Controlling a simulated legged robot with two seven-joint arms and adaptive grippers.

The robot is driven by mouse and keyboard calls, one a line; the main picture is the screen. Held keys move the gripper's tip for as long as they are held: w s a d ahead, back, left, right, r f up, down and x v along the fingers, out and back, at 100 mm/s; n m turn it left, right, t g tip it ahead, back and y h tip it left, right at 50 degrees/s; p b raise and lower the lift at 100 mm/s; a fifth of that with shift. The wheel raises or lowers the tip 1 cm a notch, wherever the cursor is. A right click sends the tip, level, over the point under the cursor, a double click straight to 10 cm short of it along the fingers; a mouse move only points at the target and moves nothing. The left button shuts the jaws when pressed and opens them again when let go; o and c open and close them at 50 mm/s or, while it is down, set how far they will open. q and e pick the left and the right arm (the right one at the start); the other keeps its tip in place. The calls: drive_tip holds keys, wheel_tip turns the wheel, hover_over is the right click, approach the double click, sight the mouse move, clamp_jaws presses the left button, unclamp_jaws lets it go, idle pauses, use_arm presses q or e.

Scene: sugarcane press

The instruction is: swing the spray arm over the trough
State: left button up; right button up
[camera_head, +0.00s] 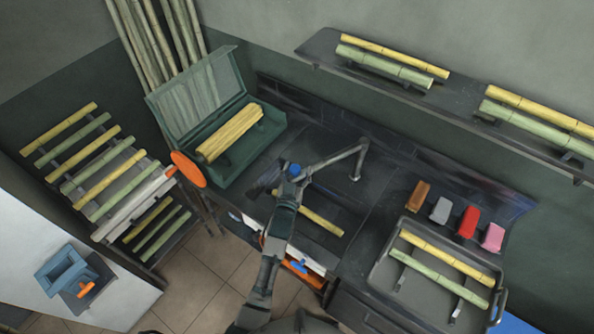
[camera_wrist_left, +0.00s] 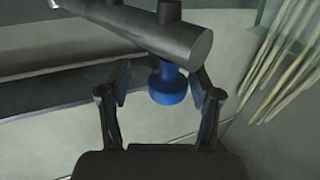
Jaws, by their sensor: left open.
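The spray arm (camera_head: 338,159) is a thin grey pipe that rises from a post on the counter and reaches left. A blue knob (camera_head: 295,169) shows at its left end. My left gripper (camera_head: 290,178) is at that end. In the left wrist view the open fingers (camera_wrist_left: 162,98) stand on either side of the blue knob (camera_wrist_left: 170,86), with a gap visible around it. A thick dark pipe (camera_wrist_left: 165,32) crosses above it. The trough seems to be the dark recess (camera_head: 335,207) in the counter, with a yellow cane in it, partly hidden by my arm. My right gripper is out of view.
A green open box (camera_head: 270,128) with yellow canes and an orange disc (camera_head: 188,169) stand to the left. A grey tray (camera_head: 385,275) with canes and several coloured blocks lie at the right. A wall shelf (camera_head: 330,47) runs behind.

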use_arm(q)
drive_tip(key=s+a, duration=0.2)
drive_tip(key=s, duration=0.9)
drive_tip(key=shift+s, duration=0.35)
drive_tip(key=shift+a+f, duration=0.1)
drive_tip(key=shift+c, duration=0.2)
